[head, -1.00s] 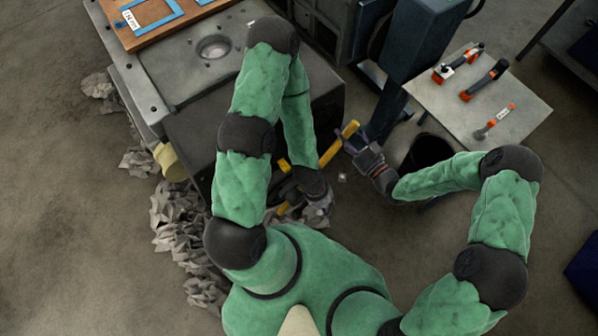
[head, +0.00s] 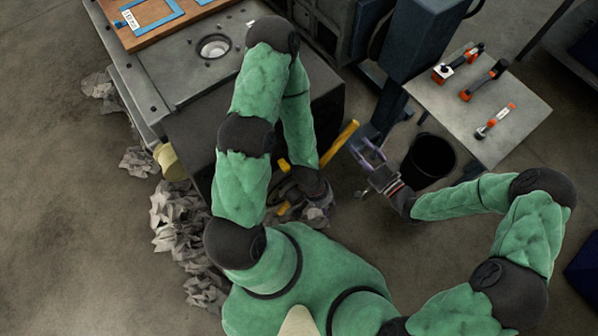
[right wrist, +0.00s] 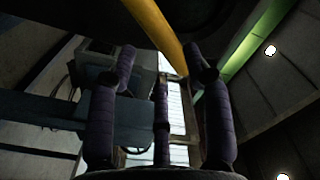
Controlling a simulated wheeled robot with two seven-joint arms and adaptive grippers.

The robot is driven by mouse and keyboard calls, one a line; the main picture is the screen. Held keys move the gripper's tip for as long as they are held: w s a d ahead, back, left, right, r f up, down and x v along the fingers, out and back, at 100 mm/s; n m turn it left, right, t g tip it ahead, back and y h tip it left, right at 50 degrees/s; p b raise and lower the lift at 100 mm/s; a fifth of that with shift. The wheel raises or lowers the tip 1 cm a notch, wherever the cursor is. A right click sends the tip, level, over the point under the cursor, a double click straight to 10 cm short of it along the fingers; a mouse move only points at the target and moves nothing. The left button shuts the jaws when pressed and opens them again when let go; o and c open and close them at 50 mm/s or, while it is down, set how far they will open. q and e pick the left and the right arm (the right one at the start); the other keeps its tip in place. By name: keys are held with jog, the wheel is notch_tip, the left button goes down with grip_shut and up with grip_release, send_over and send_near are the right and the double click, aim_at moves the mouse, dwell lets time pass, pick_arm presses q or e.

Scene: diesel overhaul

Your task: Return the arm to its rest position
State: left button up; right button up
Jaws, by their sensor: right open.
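My right arm comes in from the right in the head view. Its gripper (head: 366,152) has its fingers spread and empty, just right of a yellow bar (head: 340,143) and apart from it. In the right wrist view the spread fingers (right wrist: 160,85) hold nothing, and the yellow bar (right wrist: 157,35) crosses beyond them. My left arm is folded over the machine. Its dark gripper (head: 285,190) is low, among yellow pieces and grey crumpled rags. Its fingers are partly hidden, and I cannot tell whether it holds the yellow bar.
A black bucket (head: 430,158) stands right of my right gripper. A grey table (head: 515,125) with orange-and-black tools is behind it. A blue column (head: 415,45) stands at the back. The metal machine (head: 175,75) and crumpled rags (head: 180,215) lie left. Floor is open at lower right.

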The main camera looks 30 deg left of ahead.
dwell(0.5)
jog(key=s+d+f+m+h, duration=0.1)
jog(key=d+f+m+h, duration=0.4)
jog(key=d+f+h, duration=0.6)
jog(key=s+d+f+m+g+h, duration=0.1)
jog(key=s+d+f+g, duration=0.1)
jog(key=s, duration=0.5)
jog(key=s+d+f+m+g, duration=0.2)
jog(key=s+d+f+g, duration=0.1)
jog(key=s, duration=0.4)
jog(key=shift+s+d+g+h, duration=0.4)
jog(key=shift+d+g, duration=0.1)
jog(key=shift+d, duration=0.6)
